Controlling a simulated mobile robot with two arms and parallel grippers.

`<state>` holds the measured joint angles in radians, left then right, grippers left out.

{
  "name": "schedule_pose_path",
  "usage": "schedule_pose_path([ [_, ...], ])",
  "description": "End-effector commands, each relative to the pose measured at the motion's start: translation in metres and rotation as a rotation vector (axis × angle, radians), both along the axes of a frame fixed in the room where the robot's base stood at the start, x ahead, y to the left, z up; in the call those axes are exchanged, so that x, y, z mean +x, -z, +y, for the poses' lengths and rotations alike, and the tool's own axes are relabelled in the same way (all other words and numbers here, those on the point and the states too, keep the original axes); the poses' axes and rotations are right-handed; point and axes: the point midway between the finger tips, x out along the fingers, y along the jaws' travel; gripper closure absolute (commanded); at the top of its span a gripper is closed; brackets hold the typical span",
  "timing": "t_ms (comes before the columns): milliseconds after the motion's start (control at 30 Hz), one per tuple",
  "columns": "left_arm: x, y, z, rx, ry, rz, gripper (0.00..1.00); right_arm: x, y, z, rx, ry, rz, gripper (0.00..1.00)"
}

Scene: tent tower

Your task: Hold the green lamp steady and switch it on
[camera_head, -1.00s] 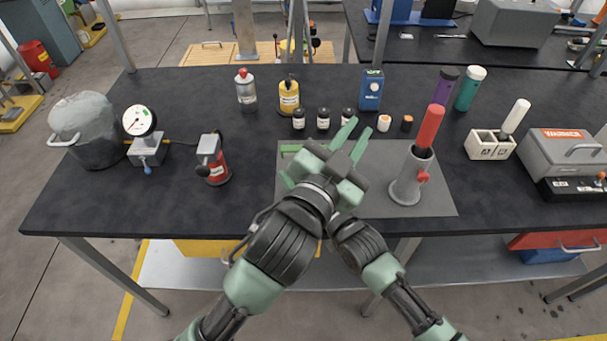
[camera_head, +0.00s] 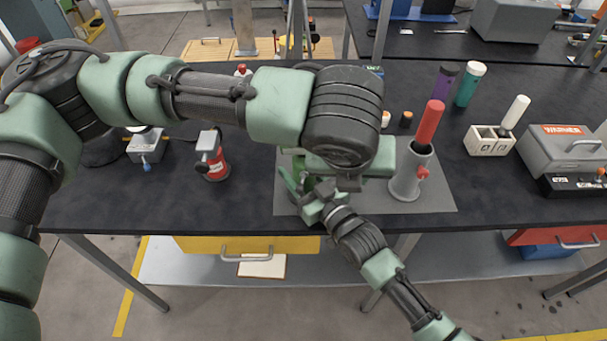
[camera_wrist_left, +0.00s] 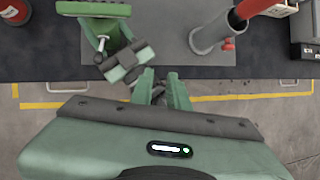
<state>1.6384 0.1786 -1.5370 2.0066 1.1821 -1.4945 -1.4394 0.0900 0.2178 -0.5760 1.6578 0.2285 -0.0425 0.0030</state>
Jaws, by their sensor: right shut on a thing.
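The green lamp (camera_wrist_left: 95,9) shows at the top of the left wrist view as a flat green head above a thin pale stem. In the head view it is mostly hidden behind my left arm. My right gripper (camera_head: 298,188) is shut on the lamp's stem; it also shows in the left wrist view (camera_wrist_left: 103,42). My left gripper (camera_wrist_left: 161,78) has its two fingers apart with nothing between them, close beside the right gripper. In the head view my left wrist hangs over the grey mat and covers most of the left fingers. The lamp's switch cannot be made out.
A grey holder (camera_head: 406,178) with a red-handled tool (camera_head: 430,123) stands on the grey mat (camera_head: 440,197), to the right of my grippers. A red canister (camera_head: 216,168) stands to the left. A white two-slot box (camera_head: 488,145) is farther right. The table's front edge is close.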

Motion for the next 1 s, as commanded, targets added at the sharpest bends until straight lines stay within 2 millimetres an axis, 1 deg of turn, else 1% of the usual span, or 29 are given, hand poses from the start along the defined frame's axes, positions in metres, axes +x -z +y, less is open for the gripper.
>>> schedule_pose_path([
  [33, 0.006, -0.007, 0.018, 0.086, 0.015, -0.018, 0.84, 0.000, 0.001, 0.000, 0.000, 0.000, 0.001, 1.00],
  [100, 0.010, -0.014, 0.037, 0.183, 0.035, -0.022, 0.84, 0.000, 0.001, 0.000, 0.000, 0.000, 0.001, 1.00],
  [200, 0.012, -0.021, 0.058, 0.280, 0.055, -0.016, 0.84, 0.000, 0.001, 0.000, 0.000, 0.000, 0.001, 1.00],
  [300, 0.013, -0.025, 0.068, 0.330, 0.065, -0.011, 0.84, 0.000, 0.001, 0.000, 0.000, 0.000, 0.001, 1.00],
  [367, 0.014, -0.024, 0.071, 0.344, 0.068, -0.008, 0.84, 0.000, 0.001, 0.000, 0.000, 0.000, 0.001, 1.00],
  [467, 0.018, -0.015, 0.073, 0.349, 0.070, -0.005, 0.84, 0.000, 0.001, 0.000, 0.000, 0.000, 0.001, 1.00],
  [567, 0.025, 0.001, 0.075, 0.347, 0.069, -0.004, 0.84, 0.000, 0.001, 0.000, 0.000, 0.000, 0.001, 1.00],
  [800, 0.045, 0.045, 0.078, 0.345, 0.067, -0.005, 0.84, 0.000, 0.000, 0.000, 0.000, 0.000, 0.001, 1.00],
  [1000, 0.057, 0.071, 0.080, 0.343, 0.068, -0.006, 0.84, 0.000, 0.000, 0.000, 0.000, 0.000, 0.001, 1.00],
])
